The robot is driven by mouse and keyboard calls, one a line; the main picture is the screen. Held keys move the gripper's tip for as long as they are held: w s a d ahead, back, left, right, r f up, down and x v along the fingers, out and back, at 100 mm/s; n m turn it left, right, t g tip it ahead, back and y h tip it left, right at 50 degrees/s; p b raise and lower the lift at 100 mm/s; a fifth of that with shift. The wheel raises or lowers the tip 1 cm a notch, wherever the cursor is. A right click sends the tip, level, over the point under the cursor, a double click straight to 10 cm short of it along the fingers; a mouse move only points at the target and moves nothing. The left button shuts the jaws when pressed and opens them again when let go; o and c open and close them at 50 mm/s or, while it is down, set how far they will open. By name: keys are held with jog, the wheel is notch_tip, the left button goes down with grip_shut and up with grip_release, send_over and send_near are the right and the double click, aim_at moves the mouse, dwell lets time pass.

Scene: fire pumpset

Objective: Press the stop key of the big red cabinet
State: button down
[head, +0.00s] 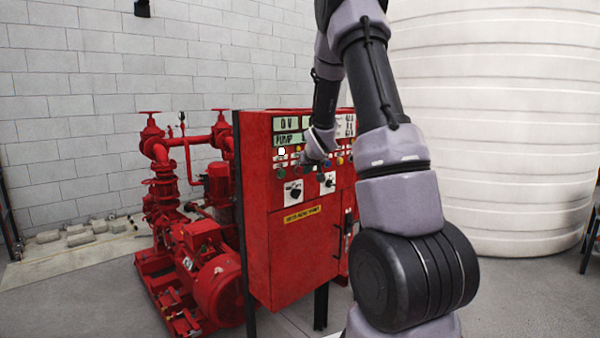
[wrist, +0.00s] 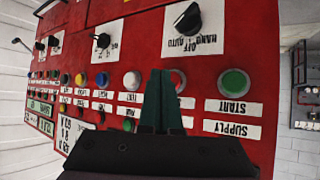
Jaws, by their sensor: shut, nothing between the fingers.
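The big red cabinet (head: 292,255) stands in the middle of the head view, with its key panel on the front. The wrist view shows the panel (wrist: 282,20) close up and turned over. My gripper (wrist: 161,75) is shut and empty, its fingertips over the key row. A red key (wrist: 180,81) shows just right of the fingers and is partly covered by them; its label is partly hidden, so I cannot read it. The green start key (wrist: 235,82) is further right. A white key (wrist: 132,81) is left of the fingers. I cannot tell whether the fingertips touch the panel.
Selector knobs (wrist: 187,20) stick out of the panel above the keys in the wrist view. Red pumps and pipes (head: 195,255) stand left of the cabinet. A large white tank (head: 490,130) is behind on the right. Floor at the left front is free.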

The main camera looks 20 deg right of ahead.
jog(key=shift+s, duration=0.1)
jog(key=s, duration=0.1)
jog(key=s+d, duration=0.1)
jog(key=s, duration=0.2)
jog(key=shift+s+d, duration=0.25)
jog(key=shift+d, duration=0.1)
dwell(0.7)
jog(key=s+a+r+m, duration=0.1)
jog(key=s+a+r, duration=0.2)
jog(key=s+r, duration=0.35)
jog(key=s+a+r+g+y, duration=0.1)
jog(key=s+a+r, duration=0.2)
jog(key=s, duration=0.6)
jog(key=s+a+r+g+y, duration=0.1)
jog(key=s+a+r, duration=0.2)
jog(key=s+a, duration=0.4)
jog(key=s+a+r+m+g+y, duration=0.1)
jog(key=s+a, duration=0.4)
jog(key=s, duration=0.7)
notch_tip(320, 180, up, 2)
jog(key=shift+s+a+r+g+y, duration=0.2)
jog(key=shift+a+g+y, duration=0.1)
jog(key=shift+y, duration=0.3)
jog(key=shift+w, duration=0.1)
